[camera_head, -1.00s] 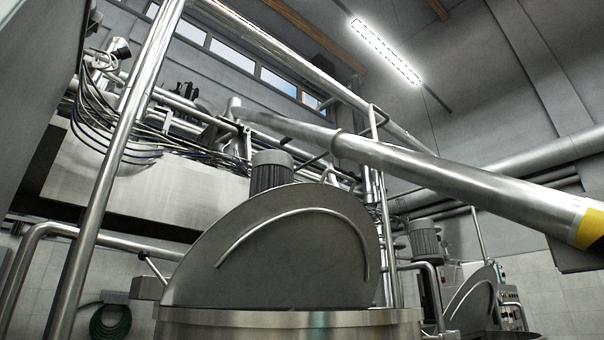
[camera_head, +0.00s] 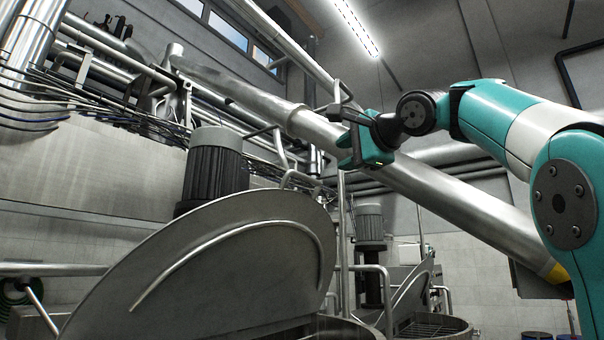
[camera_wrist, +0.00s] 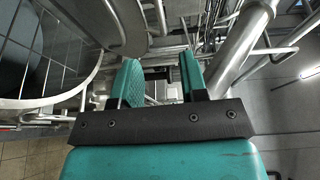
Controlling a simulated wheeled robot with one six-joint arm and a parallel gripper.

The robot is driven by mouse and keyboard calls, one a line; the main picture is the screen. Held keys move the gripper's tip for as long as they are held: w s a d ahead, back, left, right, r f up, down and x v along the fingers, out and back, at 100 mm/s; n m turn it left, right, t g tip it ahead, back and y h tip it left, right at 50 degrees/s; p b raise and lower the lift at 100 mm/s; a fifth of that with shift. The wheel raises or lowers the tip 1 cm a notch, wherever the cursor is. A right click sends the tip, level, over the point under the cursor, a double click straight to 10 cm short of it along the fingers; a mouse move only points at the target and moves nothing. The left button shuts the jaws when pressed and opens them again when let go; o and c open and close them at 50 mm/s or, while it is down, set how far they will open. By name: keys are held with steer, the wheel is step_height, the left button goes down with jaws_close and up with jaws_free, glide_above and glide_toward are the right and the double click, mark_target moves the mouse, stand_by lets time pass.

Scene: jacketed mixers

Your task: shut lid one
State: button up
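The near mixer's lid (camera_head: 215,270) is a large grey half-disc with a curved bar handle (camera_head: 225,240). It stands raised above its bowl in the head view, with the bowl mostly cut off below. A second mixer with a similar raised lid (camera_head: 408,290) stands farther back on the right; no label shows which is lid one. My gripper (camera_head: 350,148) is above and to the right of the near lid, apart from it. The wrist view shows its teal fingers (camera_wrist: 161,82) spread with nothing held between them. A grey lid edge (camera_wrist: 118,25) shows beyond the left finger.
A thick slanted pipe (camera_head: 440,200) runs behind my arm. A motor (camera_head: 212,165) sits behind the near lid. A barred grate (camera_wrist: 45,60) inside a pale rim fills the wrist view's left. Pipes (camera_wrist: 240,45) stand at its right.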

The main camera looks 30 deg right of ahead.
mark_target(309, 178)
steer(key=shift+w+d+f+p, duration=0.2)
steer(key=shift+w+p, duration=0.7)
steer(key=shift+w, duration=1.85)
steer(key=shift+w+d+f+p, duration=0.1)
steer(key=shift+w+d+p, duration=0.5)
steer(key=shift+w, duration=2.15)
steer(key=shift+w+a+f+p, duration=0.15)
steer(key=shift+w+p, duration=1)
steer(key=shift+w, duration=1.6)
steer(key=shift+d, duration=0.1)
